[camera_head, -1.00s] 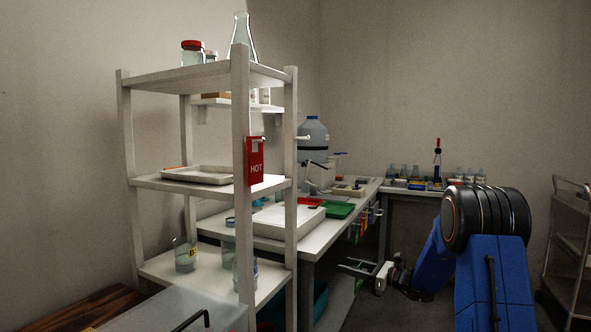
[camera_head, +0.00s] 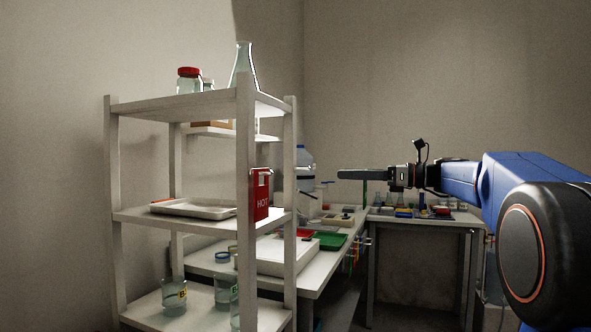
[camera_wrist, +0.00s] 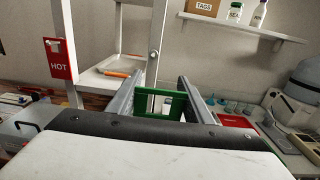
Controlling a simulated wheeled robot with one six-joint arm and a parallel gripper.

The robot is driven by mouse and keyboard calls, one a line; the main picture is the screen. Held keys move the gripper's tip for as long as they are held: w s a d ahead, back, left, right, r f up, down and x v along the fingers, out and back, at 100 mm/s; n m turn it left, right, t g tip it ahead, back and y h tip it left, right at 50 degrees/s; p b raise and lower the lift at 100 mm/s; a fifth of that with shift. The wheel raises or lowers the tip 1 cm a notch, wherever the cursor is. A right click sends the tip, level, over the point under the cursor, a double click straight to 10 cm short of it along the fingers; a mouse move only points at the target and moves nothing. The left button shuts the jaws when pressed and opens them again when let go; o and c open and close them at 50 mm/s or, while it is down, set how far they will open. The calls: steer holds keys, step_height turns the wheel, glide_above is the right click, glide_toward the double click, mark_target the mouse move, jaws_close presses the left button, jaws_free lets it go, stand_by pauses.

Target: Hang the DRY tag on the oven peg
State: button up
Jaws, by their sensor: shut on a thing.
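My gripper (camera_head: 345,174) is raised right of the white rack and points left. It is shut on a green tag (camera_head: 364,192), which hangs below the fingers. In the wrist view the green tag (camera_wrist: 160,91) spans between the two fingers (camera_wrist: 161,78); no lettering on it is readable. A round peg end (camera_wrist: 153,53) shows on a white rack post beyond the fingertips, apart from the tag. A red HOT tag (camera_head: 262,203) hangs on the nearer rack post, and it also shows at the left in the wrist view (camera_wrist: 59,62). No oven is clearly visible.
The white rack (camera_head: 245,140) holds a tray (camera_head: 193,209), a flask (camera_head: 243,70) and a red-lidded jar (camera_head: 189,80). A bench behind carries a large bottle (camera_head: 305,160) and a green tray (camera_head: 326,241). Free air lies between gripper and rack.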

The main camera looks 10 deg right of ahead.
mark_target(295, 170)
steer(key=shift+s+a+r, duration=0.3)
steer(key=shift+s+r, duration=0.15)
steer(key=shift+r, duration=0.2)
steer(key=shift+s+a+r, duration=0.25)
steer(key=shift+s+r, duration=0.2)
steer(key=shift+r, duration=0.15)
steer(key=shift+a, duration=0.1)
steer(key=x, duration=1.5)
steer(key=shift+w, duration=0.15)
steer(key=x, duration=0.3)
steer(key=shift+w+f, duration=0.1)
steer(key=shift+f, duration=0.05)
steer(key=shift+d+f, duration=0.2)
steer(key=shift+f, duration=0.25)
steer(key=shift+f, duration=0.2)
